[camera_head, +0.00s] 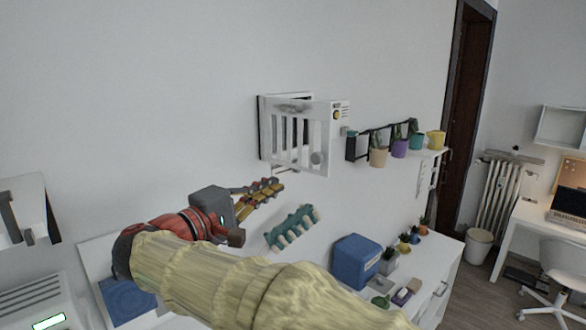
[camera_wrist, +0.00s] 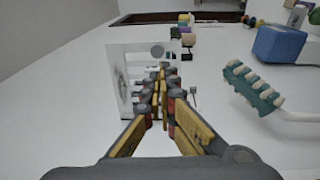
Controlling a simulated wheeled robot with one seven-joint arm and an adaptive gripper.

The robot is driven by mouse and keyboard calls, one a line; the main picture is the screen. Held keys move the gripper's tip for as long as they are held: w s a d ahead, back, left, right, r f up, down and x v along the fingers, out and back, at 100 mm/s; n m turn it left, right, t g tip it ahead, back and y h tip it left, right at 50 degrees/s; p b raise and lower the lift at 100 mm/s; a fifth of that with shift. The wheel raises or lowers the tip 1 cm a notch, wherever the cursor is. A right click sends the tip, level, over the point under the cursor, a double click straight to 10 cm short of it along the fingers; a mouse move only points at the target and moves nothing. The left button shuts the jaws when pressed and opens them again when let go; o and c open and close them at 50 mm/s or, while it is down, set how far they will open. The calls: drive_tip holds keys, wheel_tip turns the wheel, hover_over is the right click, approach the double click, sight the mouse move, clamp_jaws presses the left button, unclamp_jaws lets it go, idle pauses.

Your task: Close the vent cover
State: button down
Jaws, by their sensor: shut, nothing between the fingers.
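The white slatted vent cover (camera_head: 304,150) is on the wall in the middle of the head view. It stands out at an angle from the vent frame (camera_head: 264,130), with a dark gap behind its top, so it looks open. My gripper (camera_head: 270,187) is shut and empty, below and slightly left of the cover. Its yellow fingers (camera_wrist: 162,82) also show in the wrist view. Contact with the cover cannot be told.
A wall rack with several coloured pots (camera_head: 379,157) is right of the vent. A teal toothed object (camera_head: 292,227) is on the wall below the gripper. A blue box (camera_head: 356,262) and small plants stand on the white desk (camera_head: 436,262). The wall above the vent is clear.

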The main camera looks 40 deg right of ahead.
sight(315, 162)
drive_tip(key=p+x, duration=0.3)
drive_tip(key=x, duration=1)
drive_tip(key=shift+w+d, duration=0.1)
drive_tip(key=shift+d, duration=0.3)
